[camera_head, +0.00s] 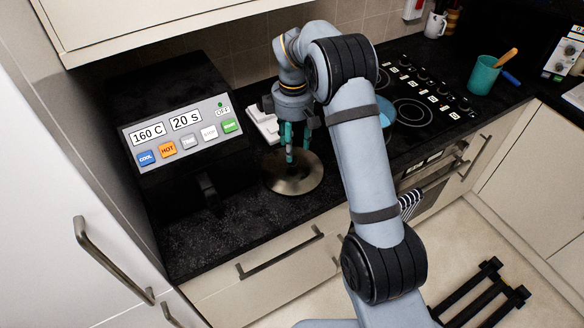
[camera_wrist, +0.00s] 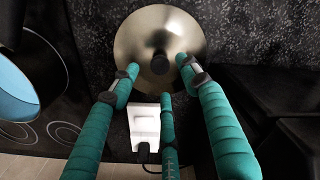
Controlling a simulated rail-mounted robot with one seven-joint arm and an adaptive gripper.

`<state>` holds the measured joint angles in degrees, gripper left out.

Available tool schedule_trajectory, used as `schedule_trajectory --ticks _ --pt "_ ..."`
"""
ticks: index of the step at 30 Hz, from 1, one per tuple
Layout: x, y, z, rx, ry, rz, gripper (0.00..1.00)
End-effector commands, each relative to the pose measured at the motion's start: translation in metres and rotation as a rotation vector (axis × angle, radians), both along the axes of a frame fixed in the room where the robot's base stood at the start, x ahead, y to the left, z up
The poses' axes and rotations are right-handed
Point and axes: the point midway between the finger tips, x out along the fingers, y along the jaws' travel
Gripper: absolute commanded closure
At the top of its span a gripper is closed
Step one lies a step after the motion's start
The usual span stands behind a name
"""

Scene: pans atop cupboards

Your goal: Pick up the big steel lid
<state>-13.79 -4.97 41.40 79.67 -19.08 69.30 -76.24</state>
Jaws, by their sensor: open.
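The big steel lid (camera_head: 293,177) is a round, shiny metal lid lying on the black countertop, to the right of the black machine. In the wrist view the lid (camera_wrist: 142,35) shows from above with a dark knob (camera_wrist: 160,63) at its middle. My gripper (camera_head: 293,155) points down over the lid, and its teal fingers hide part of the lid in the head view. In the wrist view my gripper (camera_wrist: 160,82) has its three fingers spread around the knob's near side. No finger visibly closes on the knob; whether any touches the lid I cannot tell.
A black machine with a control panel (camera_head: 185,134) stands left of the lid. A white object (camera_head: 262,123) with a cable sits behind my gripper. A blue pan (camera_head: 386,112) is on the black hob (camera_head: 415,112) at right. A teal cup (camera_head: 484,75) stands farther right.

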Motion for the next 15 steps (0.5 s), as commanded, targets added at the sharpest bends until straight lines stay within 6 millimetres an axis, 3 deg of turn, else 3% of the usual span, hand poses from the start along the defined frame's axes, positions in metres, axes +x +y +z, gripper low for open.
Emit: schedule_trajectory --ticks 5,15 --pt "0.0 0.001 -0.013 -0.001 0.002 0.0 0.54" --pt "0.003 0.003 -0.056 0.0 0.001 0.0 0.54"
